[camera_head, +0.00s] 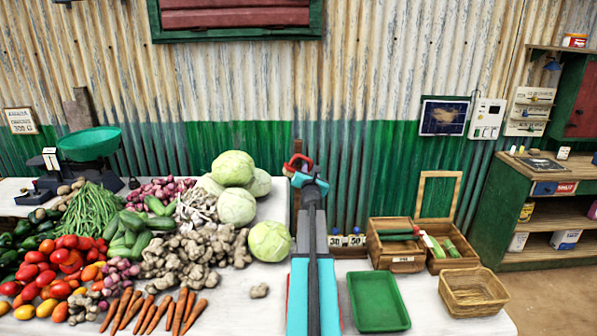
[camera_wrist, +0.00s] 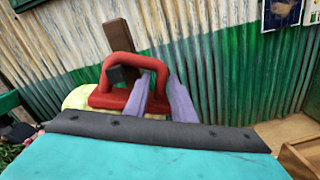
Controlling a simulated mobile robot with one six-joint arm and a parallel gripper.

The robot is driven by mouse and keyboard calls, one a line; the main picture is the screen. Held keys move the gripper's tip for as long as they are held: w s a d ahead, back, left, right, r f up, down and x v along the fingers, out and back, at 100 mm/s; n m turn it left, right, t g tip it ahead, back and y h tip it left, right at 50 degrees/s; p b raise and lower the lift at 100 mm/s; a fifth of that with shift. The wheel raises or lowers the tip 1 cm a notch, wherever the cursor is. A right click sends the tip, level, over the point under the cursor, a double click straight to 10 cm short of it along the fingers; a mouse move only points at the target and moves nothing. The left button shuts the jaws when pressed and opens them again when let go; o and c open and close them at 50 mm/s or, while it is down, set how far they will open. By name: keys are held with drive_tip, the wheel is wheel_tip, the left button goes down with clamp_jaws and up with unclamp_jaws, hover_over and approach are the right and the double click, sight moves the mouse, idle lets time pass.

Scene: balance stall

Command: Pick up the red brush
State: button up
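The red brush (camera_wrist: 133,62) has a red loop handle on a red base, with a dark part showing in the loop. My gripper's two purple fingers (camera_wrist: 166,100) stand on either side of one leg of the handle in the wrist view, and they appear closed on it. In the head view the red brush (camera_head: 298,161) is at the tip of my gripper (camera_head: 308,177), raised above the table against the corrugated wall. The underside of the brush is hidden.
Vegetables, including cabbages (camera_head: 270,241) and carrots (camera_head: 187,308), cover the left table. To the right of my arm are a green tray (camera_head: 379,302), a wicker basket (camera_head: 473,292) and wooden boxes (camera_head: 398,255). A green shelf unit (camera_head: 500,215) stands at the far right.

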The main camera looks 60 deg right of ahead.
drive_tip(key=shift+w+d, duration=0.4)
drive_tip(key=shift+d, duration=0.2)
drive_tip(key=shift+c, duration=0.3)
clamp_jaws()
